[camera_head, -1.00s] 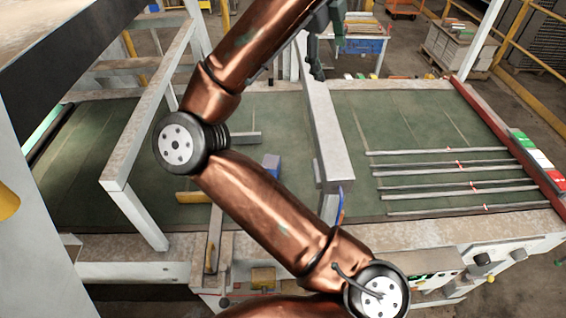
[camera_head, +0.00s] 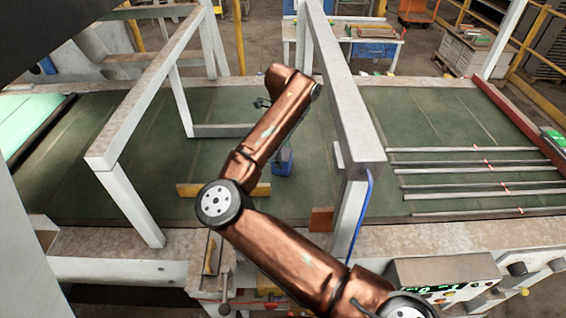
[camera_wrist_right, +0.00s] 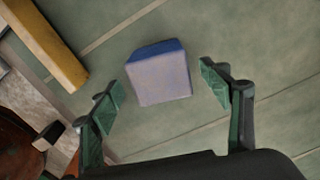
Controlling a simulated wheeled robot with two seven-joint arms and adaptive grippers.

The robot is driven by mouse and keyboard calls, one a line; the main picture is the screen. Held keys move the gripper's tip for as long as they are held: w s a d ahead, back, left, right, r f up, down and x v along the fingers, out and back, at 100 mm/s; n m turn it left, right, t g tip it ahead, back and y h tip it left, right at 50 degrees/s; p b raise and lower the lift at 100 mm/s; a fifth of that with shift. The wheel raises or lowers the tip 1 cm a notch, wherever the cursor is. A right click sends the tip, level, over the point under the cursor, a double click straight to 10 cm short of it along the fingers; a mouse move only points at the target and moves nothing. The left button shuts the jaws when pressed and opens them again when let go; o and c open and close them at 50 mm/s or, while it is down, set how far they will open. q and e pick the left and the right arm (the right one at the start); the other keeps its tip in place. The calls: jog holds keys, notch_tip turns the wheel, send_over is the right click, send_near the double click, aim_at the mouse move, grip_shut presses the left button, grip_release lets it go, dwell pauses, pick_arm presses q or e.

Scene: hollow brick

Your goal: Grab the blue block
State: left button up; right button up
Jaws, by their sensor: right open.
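In the right wrist view the blue block (camera_wrist_right: 159,73) shows a blue side and a paler, greyish face. My right gripper (camera_wrist_right: 160,90) is open, with one green-padded finger to the left of the block and one to the right. The block lies between and slightly beyond the fingertips, and no contact shows. My left gripper is not in view.
A yellow bar (camera_head: 186,190) lies near the block, and it also shows in the right wrist view (camera_wrist_right: 47,42). White frames (camera_head: 345,95) stand on both sides of the arm. Several metal rods (camera_head: 470,184) lie on the right. Open belt lies left of the block.

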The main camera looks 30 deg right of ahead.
notch_tip(320, 180, down, 4)
jog(key=shift+w+f, duration=0.1)
jog(key=shift+f, duration=0.4)
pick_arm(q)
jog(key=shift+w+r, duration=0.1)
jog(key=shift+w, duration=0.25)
pick_arm(e)
jog(key=shift+c, duration=0.4)
jog(key=c, duration=1.4)
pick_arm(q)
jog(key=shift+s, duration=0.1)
pick_arm(e)
jog(key=shift+r, duration=0.1)
jog(key=shift+c, duration=0.2)
jog(key=shift+r, duration=0.1)
